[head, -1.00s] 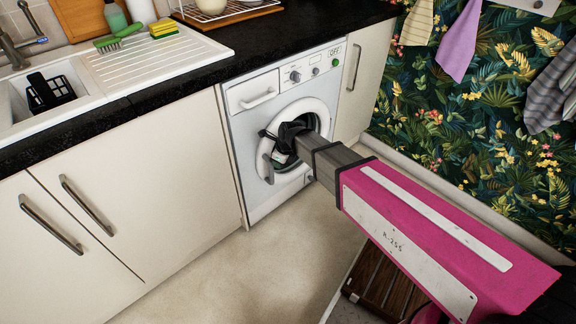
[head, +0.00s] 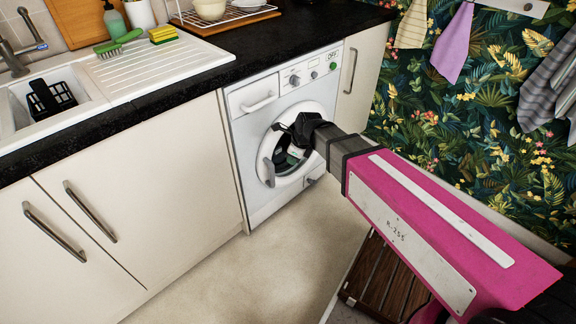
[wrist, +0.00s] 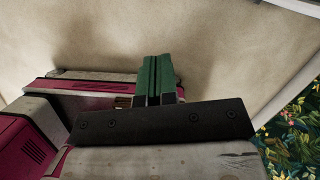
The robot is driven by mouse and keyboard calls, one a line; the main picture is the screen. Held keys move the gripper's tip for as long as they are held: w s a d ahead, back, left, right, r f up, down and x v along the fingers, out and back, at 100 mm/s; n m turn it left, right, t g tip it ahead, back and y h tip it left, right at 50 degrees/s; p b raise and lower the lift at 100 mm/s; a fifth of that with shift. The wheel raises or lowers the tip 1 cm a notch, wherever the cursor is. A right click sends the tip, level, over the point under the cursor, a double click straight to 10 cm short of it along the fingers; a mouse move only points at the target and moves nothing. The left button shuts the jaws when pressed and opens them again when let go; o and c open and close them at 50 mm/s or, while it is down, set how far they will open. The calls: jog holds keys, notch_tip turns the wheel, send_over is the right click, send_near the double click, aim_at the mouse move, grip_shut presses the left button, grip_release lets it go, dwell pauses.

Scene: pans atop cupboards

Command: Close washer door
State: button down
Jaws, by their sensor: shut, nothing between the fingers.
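The white washer (head: 247,140) stands under the black worktop. Its round white door (head: 322,117) faces the room, with a grey handle (head: 268,171) on the left of the ring. The door looks close to the front, but I cannot tell whether it is fully shut. My black gripper (head: 288,152) is in front of the door's dark centre and hides its upper part. I cannot tell whether it touches the door. In the wrist view, the green fingers of my gripper (wrist: 158,80) are together and empty.
Cream cupboards (head: 150,180) flank the washer. The beige floor (head: 250,275) in front is clear. A wooden slatted piece (head: 380,275) lies low at the right. The sink (head: 60,110) is at the left, and patterned wallpaper (head: 470,120) covers the right wall.

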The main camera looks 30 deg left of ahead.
jog(key=shift+v, duration=1.65)
jog(key=shift+s, duration=0.1)
jog(key=w+d+f+n+h, duration=0.1)
jog(key=w+d+n, duration=0.1)
jog(key=w+d, duration=0.5)
jog(key=w+d+f+n+t, duration=0.1)
jog(key=w+d+n, duration=0.25)
jog(key=d, duration=0.85)
jog(key=w+d+f+n+h, duration=0.1)
jog(key=w+d+n, duration=0.1)
jog(key=w+d, duration=0.55)
jog(key=s+d+f+n+h, duration=0.1)
jog(key=d+n, duration=0.7)
jog(key=d, duration=2.3)
jog(key=shift+s+d+f, duration=0.2)
jog(key=shift+s+f, duration=0.1)
jog(key=shift+f, duration=0.6)
